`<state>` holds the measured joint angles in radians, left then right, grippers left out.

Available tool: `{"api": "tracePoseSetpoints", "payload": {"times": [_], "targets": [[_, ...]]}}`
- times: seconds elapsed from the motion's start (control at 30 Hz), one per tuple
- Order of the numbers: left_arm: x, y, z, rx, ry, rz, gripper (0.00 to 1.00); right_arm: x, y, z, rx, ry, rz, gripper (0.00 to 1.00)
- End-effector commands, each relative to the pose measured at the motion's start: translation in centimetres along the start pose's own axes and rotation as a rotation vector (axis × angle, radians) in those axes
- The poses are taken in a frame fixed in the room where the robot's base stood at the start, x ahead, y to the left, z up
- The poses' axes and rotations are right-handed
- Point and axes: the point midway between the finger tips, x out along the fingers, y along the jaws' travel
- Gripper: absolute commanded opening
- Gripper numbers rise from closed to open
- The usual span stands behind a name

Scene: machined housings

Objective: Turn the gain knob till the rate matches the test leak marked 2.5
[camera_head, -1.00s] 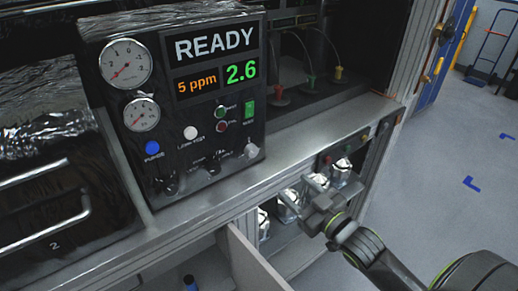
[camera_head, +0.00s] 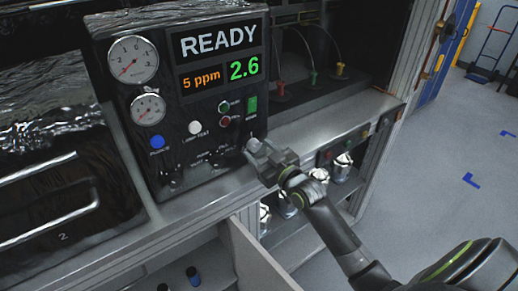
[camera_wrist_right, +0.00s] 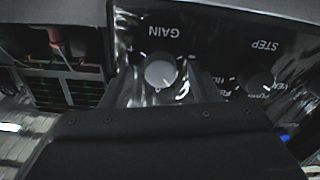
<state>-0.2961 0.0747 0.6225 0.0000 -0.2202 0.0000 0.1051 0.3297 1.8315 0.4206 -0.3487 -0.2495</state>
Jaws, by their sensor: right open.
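The gain knob (camera_wrist_right: 160,74) is a pale round knob under the word GAIN in the right wrist view. In the head view the knob (camera_head: 253,144) is at the lower right corner of the black control panel (camera_head: 184,108). My right gripper (camera_head: 259,156) is open, with its fingertips close to the knob; I cannot tell whether they touch it. The display (camera_head: 217,40) reads READY, with 5 ppm in orange and the rate readout (camera_head: 243,68) at 2.6 in green. My left gripper is out of view.
Two round gauges (camera_head: 132,59) and several buttons sit on the panel. A metal ledge (camera_head: 350,119) runs below it. Test leaks with coloured fittings (camera_head: 312,77) stand in the recess to the right. Metal housings (camera_head: 342,167) sit on a lower shelf. An open door (camera_head: 262,262) juts out below.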

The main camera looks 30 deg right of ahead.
Motion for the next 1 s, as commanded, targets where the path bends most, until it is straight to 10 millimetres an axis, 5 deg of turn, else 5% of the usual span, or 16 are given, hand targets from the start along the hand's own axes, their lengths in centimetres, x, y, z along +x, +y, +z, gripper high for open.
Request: {"api": "tracePoseSetpoints", "payload": {"times": [0.43,0.77,1.0], "targets": [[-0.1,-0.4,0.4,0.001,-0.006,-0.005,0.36,1.0,0.0,0.0,-0.001,0.0,0.0,0.55],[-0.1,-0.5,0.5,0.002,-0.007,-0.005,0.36,0.9,0.0,0.0,-0.001,0.0,0.0,0.12],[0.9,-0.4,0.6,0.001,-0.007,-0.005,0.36,0.9,-0.1,0.3,-0.06,0.002,0.0,0.11]]}}
